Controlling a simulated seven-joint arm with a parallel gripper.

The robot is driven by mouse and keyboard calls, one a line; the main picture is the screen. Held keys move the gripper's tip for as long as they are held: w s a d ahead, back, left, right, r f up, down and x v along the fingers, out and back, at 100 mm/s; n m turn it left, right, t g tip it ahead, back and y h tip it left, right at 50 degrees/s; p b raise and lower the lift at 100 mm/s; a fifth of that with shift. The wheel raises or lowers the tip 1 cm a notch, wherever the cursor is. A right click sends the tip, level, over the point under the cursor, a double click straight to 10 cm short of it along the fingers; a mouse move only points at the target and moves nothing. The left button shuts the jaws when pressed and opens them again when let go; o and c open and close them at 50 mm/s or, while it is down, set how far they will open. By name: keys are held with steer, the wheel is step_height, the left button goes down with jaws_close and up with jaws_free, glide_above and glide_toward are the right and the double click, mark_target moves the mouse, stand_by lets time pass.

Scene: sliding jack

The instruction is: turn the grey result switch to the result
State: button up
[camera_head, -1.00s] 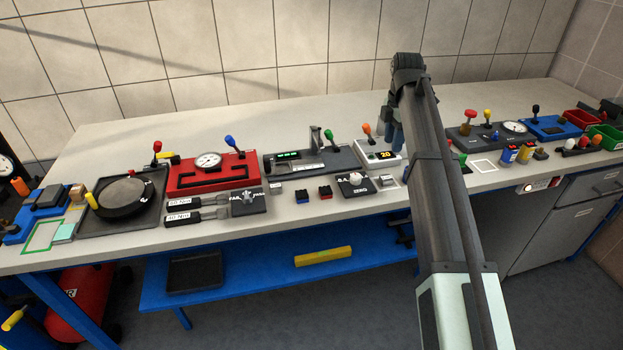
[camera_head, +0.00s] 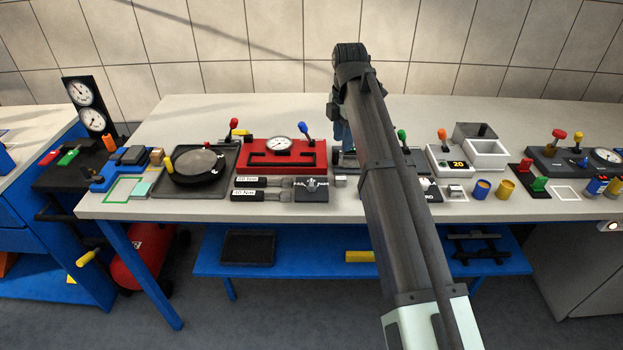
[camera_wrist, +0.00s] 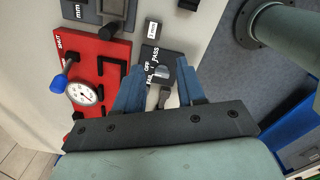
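The grey result switch (camera_head: 311,185) is a small knob on a dark plate at the bench's front edge, right of two labelled fork-ended tools. In the wrist view the knob (camera_wrist: 161,72) sits on its plate (camera_wrist: 152,57), marked PASS, OFF and FAIL. I cannot tell exactly which mark it points to. My gripper (camera_wrist: 159,72) is open, its two blue fingers apart and empty. In the wrist view the knob appears between the fingertips; contact is not visible. In the head view my arm mostly hides the gripper, which is behind and right of the switch.
The red gauge fixture (camera_head: 285,155) with a blue-topped lever (camera_head: 303,128) stands just behind the switch plate. A small grey block (camera_head: 340,181) lies right of the plate. A black round pan (camera_head: 195,167) stands to the left. The fork-ended tools (camera_head: 262,182) lie close by.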

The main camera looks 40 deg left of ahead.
steer(key=m, duration=0.1)
glide_above(312, 182)
steer(key=r+m, duration=0.1)
steer(key=m, duration=1.1)
step_height(312, 182, down, 14)
steer(key=m, duration=0.9)
steer(key=shift+s+r+m, duration=0.1)
steer(key=shift+m, duration=0.3)
jaws_close()
